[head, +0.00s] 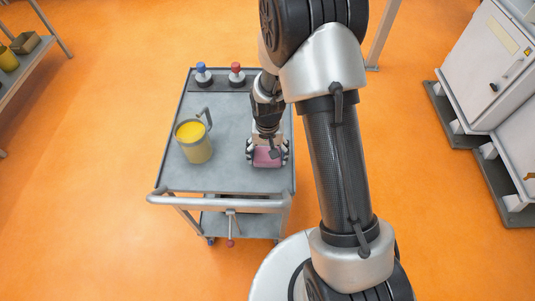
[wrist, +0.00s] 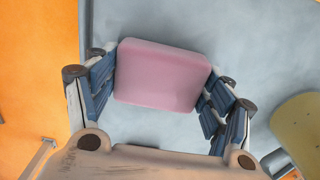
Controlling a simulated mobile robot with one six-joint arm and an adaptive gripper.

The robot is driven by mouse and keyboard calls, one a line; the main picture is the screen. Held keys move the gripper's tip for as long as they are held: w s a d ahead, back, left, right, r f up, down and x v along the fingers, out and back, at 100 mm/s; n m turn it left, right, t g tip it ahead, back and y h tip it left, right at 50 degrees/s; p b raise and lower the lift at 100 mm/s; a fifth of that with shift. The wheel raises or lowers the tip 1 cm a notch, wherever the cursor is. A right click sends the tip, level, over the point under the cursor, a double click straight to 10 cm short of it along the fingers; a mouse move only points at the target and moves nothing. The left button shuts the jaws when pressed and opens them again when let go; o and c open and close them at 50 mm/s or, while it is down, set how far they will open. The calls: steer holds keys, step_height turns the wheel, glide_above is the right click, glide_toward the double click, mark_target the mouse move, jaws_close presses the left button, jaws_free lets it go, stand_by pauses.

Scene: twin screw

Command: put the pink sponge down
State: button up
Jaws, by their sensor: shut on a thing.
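The pink sponge (head: 267,157) is between the fingers of my gripper (head: 267,152), over the right part of the grey cart top (head: 226,172). In the wrist view the sponge (wrist: 161,75) fills the gap between the two blue-padded fingers of my gripper (wrist: 160,88), which is shut on it. The cart top (wrist: 240,30) shows around and beyond the sponge. I cannot tell whether the sponge touches the cart top. My arm hides part of the cart's right side in the head view.
A yellow mug-like container (head: 195,143) with a handle stands left of my gripper. A blue-topped (head: 202,75) and a red-topped piece (head: 236,75) stand at the cart's back edge. The cart's middle is clear. A shelf (head: 22,65) and a white cabinet (head: 490,65) stand apart.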

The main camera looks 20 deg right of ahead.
steer(key=shift+f, duration=0.2)
steer(key=o, duration=0.9)
steer(key=shift+o, duration=0.2)
steer(key=shift+r, duration=0.1)
steer(key=s+r+n+t+p, duration=0.15)
steer(key=s+r, duration=0.25)
steer(key=r, duration=1)
steer(key=s+r+t+p, duration=0.1)
steer(key=s+r+p, duration=0.2)
steer(key=r, duration=1.1)
steer(key=s+r+n+t, duration=0.1)
steer(key=s+r, duration=0.3)
steer(key=s, duration=0.3)
steer(key=s+r+n+t, duration=0.1)
steer(key=s+r, duration=0.3)
steer(key=s, duration=0.3)
steer(key=shift+s, duration=0.2)
